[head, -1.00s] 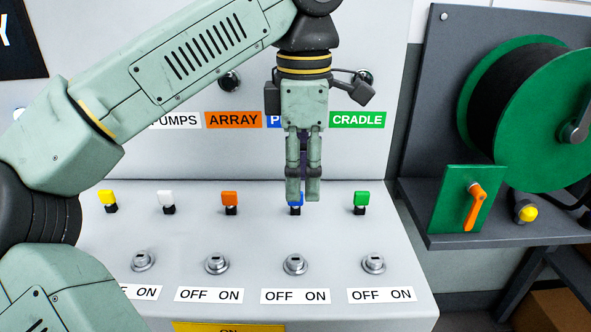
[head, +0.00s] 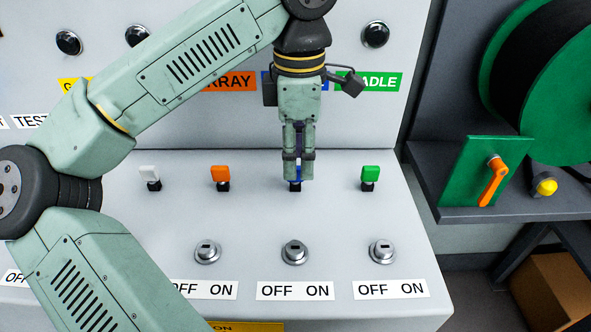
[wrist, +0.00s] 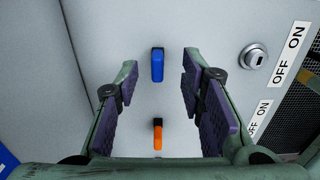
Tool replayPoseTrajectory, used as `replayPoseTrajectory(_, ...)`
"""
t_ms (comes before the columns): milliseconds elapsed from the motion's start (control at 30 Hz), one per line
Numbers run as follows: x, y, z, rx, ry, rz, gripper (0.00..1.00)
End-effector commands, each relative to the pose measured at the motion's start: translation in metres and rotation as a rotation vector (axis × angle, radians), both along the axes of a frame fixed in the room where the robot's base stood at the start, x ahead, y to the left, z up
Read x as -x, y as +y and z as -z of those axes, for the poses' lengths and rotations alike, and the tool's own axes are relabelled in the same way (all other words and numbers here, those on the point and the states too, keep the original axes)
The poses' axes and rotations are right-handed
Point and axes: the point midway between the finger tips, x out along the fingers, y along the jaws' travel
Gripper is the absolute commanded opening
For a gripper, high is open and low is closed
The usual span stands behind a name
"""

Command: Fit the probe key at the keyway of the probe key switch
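The blue probe key (head: 295,186) stands upright in the row of coloured keys on the sloped panel, partly hidden by my gripper in the head view. In the wrist view the blue key (wrist: 157,65) shows between my fingertips, with a gap on both sides. My gripper (head: 298,176) is open and empty, pointing down at the key. It also shows in the wrist view (wrist: 160,75). The probe key switch (head: 294,252) is a round silver lock with a dark slot, directly below the blue key. A silver lock also shows at right in the wrist view (wrist: 255,57).
A white key (head: 149,174), an orange key (head: 220,174) and a green key (head: 370,174) stand in the same row. Similar locks flank the probe switch (head: 208,252) (head: 382,250). A green reel (head: 515,70) stands at right. The panel between keys and locks is clear.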

Motion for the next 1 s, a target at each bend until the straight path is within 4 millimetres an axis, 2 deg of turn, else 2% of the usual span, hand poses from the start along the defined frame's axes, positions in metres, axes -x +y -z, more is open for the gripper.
replayPoseTrajectory(233,-0.001,0.005,0.032,0.000,0.002,0.000,0.36)
replayPoseTrajectory(500,-0.002,0.005,0.037,0.000,0.000,0.000,0.36)
replayPoseTrajectory(1000,-0.002,0.005,0.036,0.000,0.000,0.000,0.03)
